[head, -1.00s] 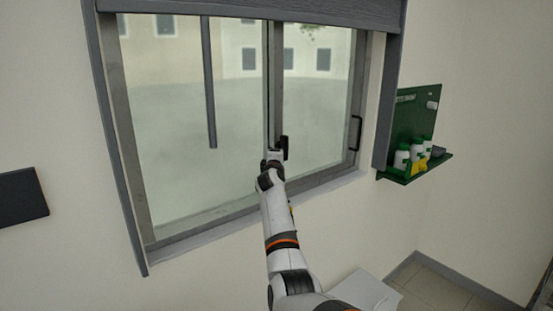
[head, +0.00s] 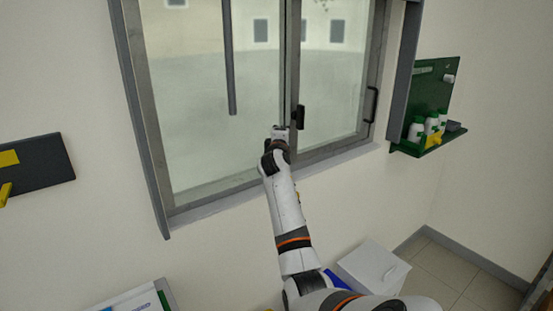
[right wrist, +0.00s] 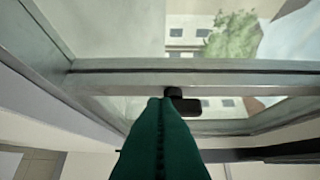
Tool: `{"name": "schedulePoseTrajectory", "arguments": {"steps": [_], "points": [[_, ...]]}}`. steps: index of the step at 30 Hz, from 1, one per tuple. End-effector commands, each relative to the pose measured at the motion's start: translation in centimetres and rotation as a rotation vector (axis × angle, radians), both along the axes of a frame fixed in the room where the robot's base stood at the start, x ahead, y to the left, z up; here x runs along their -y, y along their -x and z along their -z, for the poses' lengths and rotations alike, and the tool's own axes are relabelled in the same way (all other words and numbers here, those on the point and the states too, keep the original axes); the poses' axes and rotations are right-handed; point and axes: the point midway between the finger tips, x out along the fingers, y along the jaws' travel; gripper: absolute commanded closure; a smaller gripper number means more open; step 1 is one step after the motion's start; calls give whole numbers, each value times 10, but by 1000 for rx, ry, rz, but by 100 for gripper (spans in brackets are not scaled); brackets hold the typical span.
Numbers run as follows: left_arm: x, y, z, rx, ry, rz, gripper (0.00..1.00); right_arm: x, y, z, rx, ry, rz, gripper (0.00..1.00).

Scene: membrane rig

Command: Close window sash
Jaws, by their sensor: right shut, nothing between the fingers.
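The window (head: 205,95) has a grey metal frame and two glass panes meeting at upright stiles (head: 294,60) in the middle. A black handle (head: 300,117) sits on the middle stile, and a second black handle (head: 372,105) is at the right edge. I cannot tell whether a sash stands open. My right gripper (head: 278,130) is shut and empty, just left of and below the middle handle in the head view. In the right wrist view its dark green fingers (right wrist: 160,105) end beside a black handle (right wrist: 186,104); contact is unclear. My left gripper is out of view.
A grey rod (head: 230,70) hangs before the left pane. A green shelf (head: 430,140) with bottles is on the wall at right. A white box (head: 372,272) stands below the window. A dark panel (head: 40,172) is on the left wall.

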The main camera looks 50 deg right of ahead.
Motion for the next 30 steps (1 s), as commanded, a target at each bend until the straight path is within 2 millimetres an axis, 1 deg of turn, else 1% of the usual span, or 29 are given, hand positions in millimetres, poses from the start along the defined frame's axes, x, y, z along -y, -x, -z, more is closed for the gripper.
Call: {"name": "schedulePoseTrajectory", "arguments": {"steps": [1,2,10,15,18,21,24,30], "points": [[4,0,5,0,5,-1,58,-10,4,3,0,2,-2,100],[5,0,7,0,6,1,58,-14,6,3,1,3,-2,100],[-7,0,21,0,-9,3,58,-60,30,3,1,2,-2,100],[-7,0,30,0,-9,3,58,-90,45,3,1,0,-3,100],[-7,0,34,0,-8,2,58,-104,53,2,0,1,-2,100],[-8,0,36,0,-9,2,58,-115,58,1,0,1,-3,100],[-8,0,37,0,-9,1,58,-121,62,1,0,0,-2,100],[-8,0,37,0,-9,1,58,-124,64,0,-1,0,-1,100]]}}
